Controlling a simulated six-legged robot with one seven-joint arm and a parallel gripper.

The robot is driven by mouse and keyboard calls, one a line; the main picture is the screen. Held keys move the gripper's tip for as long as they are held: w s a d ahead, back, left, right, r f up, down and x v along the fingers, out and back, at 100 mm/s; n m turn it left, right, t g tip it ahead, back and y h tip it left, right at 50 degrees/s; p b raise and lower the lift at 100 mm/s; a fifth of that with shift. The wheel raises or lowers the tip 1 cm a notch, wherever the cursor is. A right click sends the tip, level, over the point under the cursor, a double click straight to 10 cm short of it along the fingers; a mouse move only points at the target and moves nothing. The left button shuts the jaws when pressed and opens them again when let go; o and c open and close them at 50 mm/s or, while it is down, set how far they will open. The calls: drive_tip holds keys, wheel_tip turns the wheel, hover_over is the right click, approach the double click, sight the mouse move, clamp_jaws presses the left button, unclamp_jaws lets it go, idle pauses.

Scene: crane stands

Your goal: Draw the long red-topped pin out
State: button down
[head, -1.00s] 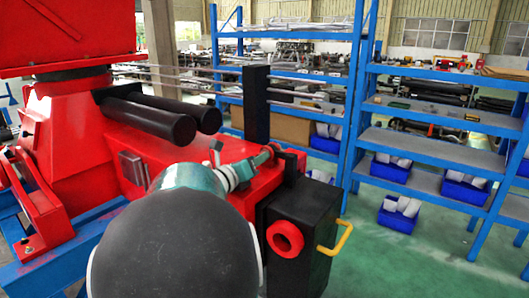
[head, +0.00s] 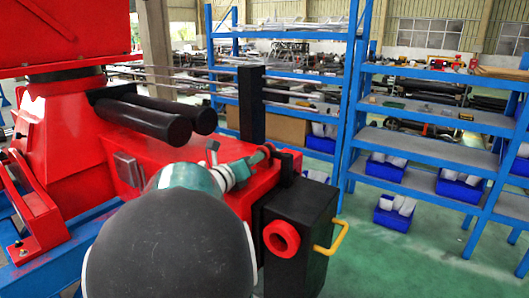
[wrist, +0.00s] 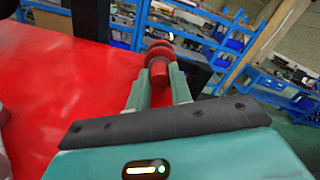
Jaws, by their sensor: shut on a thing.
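My gripper (wrist: 158,88) is shut on the red top of the pin (wrist: 159,68), with one green finger on each side of it in the wrist view. The top is a red rounded piece, with a darker ringed end beyond the fingertips. In the head view my gripper (head: 254,160) is at the far right end of the red machine beam (head: 145,140), next to a black upright post. The pin's shaft is hidden, so I cannot tell how far it sits in the beam.
A black box (head: 310,225) with a red ring (head: 281,238) and a yellow handle (head: 333,240) stands right of the beam end. A black post (head: 251,105) rises behind my gripper. Blue shelves (head: 435,120) stand behind, with open green floor in front of them.

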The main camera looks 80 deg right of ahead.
drive_tip(key=shift+v, duration=4.55)
drive_tip(key=shift+r, duration=0.1)
